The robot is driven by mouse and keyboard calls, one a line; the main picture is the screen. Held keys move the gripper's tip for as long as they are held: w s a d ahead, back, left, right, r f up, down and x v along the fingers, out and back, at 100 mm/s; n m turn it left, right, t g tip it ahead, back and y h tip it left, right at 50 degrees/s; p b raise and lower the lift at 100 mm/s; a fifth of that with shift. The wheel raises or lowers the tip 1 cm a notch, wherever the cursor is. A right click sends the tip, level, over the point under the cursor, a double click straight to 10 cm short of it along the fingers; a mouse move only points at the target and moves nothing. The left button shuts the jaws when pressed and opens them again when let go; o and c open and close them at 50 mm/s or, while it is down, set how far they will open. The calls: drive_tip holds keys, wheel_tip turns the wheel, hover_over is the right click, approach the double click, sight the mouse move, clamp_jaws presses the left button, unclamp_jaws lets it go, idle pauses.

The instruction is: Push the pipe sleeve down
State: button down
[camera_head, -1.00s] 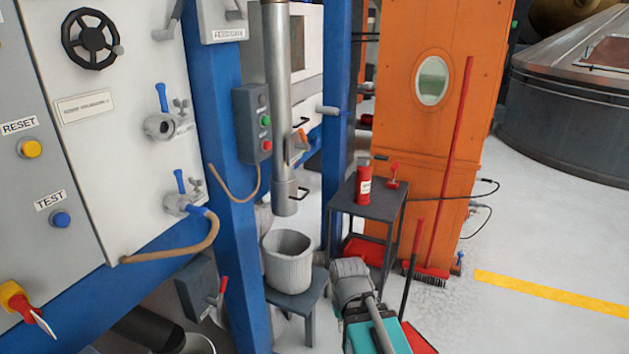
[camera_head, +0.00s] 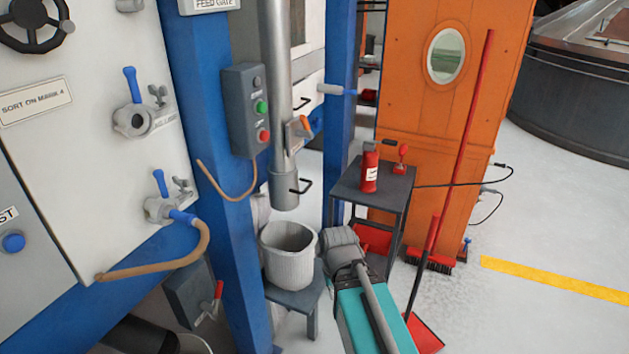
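The pipe sleeve (camera_head: 283,189) is the wider grey metal section at the lower end of a vertical grey pipe (camera_head: 272,75). A black handle (camera_head: 302,187) sticks out from its right side. The sleeve's bottom edge is above a ribbed grey-white bucket (camera_head: 288,262), with a gap between them. The bucket stands upright on a dark grey stool (camera_head: 303,298). A teal and grey part of my arm reaches up from the bottom, just right of the bucket. I cannot make out my gripper's fingers in this view.
A blue post (camera_head: 202,130) with a button box (camera_head: 247,110) stands left of the pipe. A dark side table (camera_head: 378,188) with a red extinguisher-like bottle (camera_head: 369,171) stands to the right. A broom (camera_head: 463,150) leans on the orange cabinet (camera_head: 410,110). Floor at the right is open.

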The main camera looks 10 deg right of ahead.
drive_tip(key=w+d+r+n+t+y+p, duration=0.3)
drive_tip(key=w+r+n+y+p, duration=0.1)
drive_tip(key=w+r+p, duration=0.5)
drive_tip(key=w+d+r+n+t+y+p, duration=0.3)
drive_tip(key=w+r+n+p, duration=0.3)
drive_tip(key=w+r, duration=0.8)
wheel_tip(320, 180, up, 3)
drive_tip(key=y+p, duration=0.1)
drive_tip(key=p, duration=0.2)
drive_tip(key=shift+w+d+r+n+y, duration=0.15)
drive_tip(key=shift+d+n+y, duration=0.2)
drive_tip(key=shift+n+y, duration=0.05)
drive_tip(key=d+f+b+x, duration=0.1)
drive_tip(key=f+b+x, duration=0.1)
drive_tip(key=b+x, duration=0.7)
drive_tip(key=shift+s+x, duration=0.25)
drive_tip(key=shift+x, duration=1.4)
